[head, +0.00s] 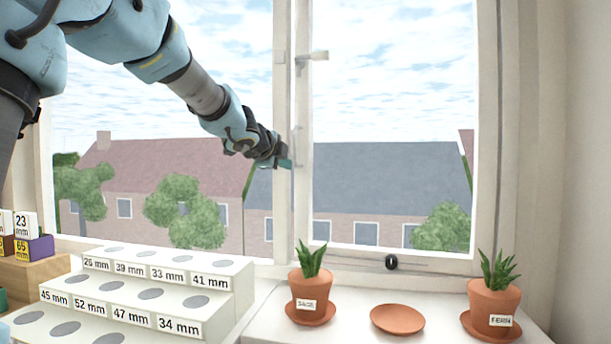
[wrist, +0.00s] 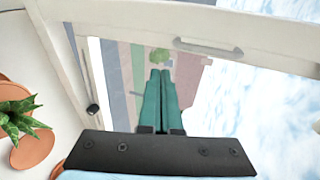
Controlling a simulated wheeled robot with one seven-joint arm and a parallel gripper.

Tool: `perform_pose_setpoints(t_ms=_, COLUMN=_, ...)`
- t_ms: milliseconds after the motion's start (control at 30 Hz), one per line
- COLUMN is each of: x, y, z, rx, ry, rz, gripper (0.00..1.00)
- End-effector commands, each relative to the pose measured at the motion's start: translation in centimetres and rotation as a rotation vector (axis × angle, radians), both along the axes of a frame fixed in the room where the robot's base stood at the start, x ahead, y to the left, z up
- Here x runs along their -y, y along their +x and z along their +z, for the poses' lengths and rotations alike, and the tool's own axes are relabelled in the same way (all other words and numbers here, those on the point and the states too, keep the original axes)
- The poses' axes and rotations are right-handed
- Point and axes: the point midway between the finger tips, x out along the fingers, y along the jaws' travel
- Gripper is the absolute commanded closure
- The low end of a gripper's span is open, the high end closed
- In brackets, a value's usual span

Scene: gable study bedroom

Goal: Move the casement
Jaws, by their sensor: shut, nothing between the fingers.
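The casement (head: 303,215) is the white-framed glazed sash on the right of the window in the head view. A lever handle (head: 313,56) sits high on its left side, and a pale upright bar handle (head: 297,145) lower down. The bar handle also shows in the wrist view (wrist: 207,47). I cannot tell whether the casement is fully closed or slightly ajar. My gripper (head: 288,163) is in front of the left side of the casement, near the bar handle. Its teal fingers (wrist: 160,75) are together and empty, apart from the handle in the wrist view.
A black knob (head: 391,262) sits on a thin rail below the casement. On the sill are two potted plants (head: 306,290) (head: 493,305) and an empty saucer (head: 397,319) between them. A white stepped hole rack (head: 230,285) with size labels stands left, beside coloured blocks (head: 35,248).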

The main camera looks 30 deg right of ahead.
Motion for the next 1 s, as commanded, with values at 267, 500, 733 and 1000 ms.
perform_pose_setpoints(t_ms=267, x=2.9, y=2.4, z=-1.4, rx=0.001, ry=0.003, rz=-0.002, gripper=1.00)
perform_pose_setpoints(t_ms=500, x=6.5, y=5.4, z=-2.6, rx=-0.001, ry=0.002, rz=-0.001, gripper=1.00)
perform_pose_setpoints(t_ms=733, x=9.0, y=7.6, z=-2.7, rx=-0.001, ry=0.002, rz=0.000, gripper=1.00)
perform_pose_setpoints(t_ms=1000, x=10.2, y=8.5, z=-2.9, rx=-0.001, ry=0.001, rz=-0.001, gripper=1.00)
